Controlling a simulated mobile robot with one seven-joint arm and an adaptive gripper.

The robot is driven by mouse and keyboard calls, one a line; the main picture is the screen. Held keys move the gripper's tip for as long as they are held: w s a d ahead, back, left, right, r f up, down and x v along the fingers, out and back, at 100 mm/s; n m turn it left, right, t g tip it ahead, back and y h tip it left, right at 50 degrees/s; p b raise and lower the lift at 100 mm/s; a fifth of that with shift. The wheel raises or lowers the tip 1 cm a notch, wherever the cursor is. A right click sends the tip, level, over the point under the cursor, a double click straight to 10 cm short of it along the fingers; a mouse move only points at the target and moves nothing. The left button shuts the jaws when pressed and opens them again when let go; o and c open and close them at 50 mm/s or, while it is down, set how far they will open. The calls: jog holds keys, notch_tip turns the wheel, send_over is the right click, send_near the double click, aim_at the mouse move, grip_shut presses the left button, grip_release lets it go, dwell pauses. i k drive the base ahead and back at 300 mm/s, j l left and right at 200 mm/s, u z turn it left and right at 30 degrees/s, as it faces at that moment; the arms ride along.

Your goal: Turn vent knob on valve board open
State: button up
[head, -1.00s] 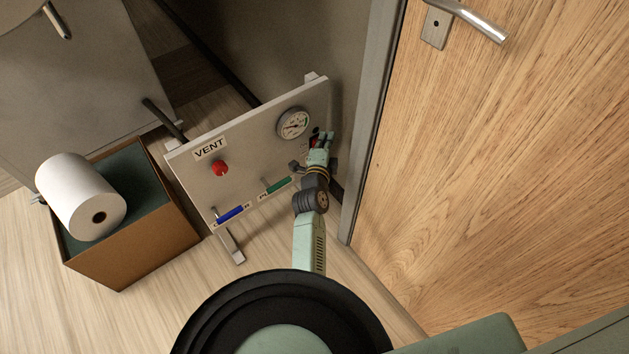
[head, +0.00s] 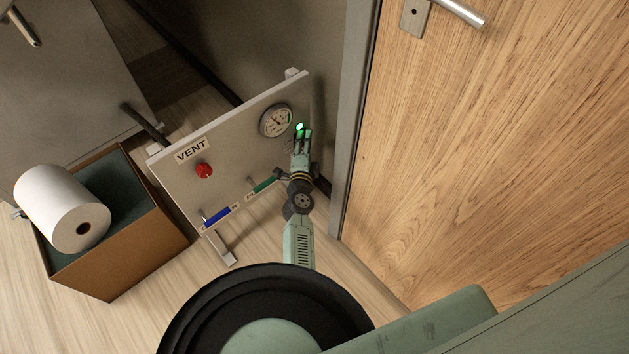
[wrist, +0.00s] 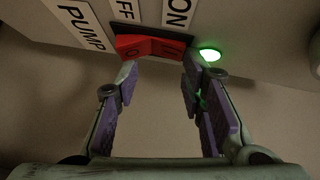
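The valve board (head: 232,152) stands tilted in the head view. Its red vent knob (head: 204,170) sits below the VENT label (head: 191,150), left of my gripper and apart from it. My gripper (head: 301,136) is at the board's right end, by a lit green lamp (head: 299,127). In the wrist view my gripper (wrist: 158,68) has its two fingers spread with a gap between them, holding nothing. A red rocker switch (wrist: 150,47) marked PUMP, OFF and ON lies just beyond the fingertips; contact cannot be told. The vent knob is not in the wrist view.
The board also carries a gauge (head: 276,121), a blue handle (head: 217,217) and a green handle (head: 265,184). A box (head: 130,248) with a white roll (head: 62,208) stands at left. A wooden door (head: 480,150) and its frame are close on the right.

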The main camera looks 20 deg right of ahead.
aim_at(203, 170)
jog(key=k+j, duration=0.55)
jog(key=k, duration=0.3)
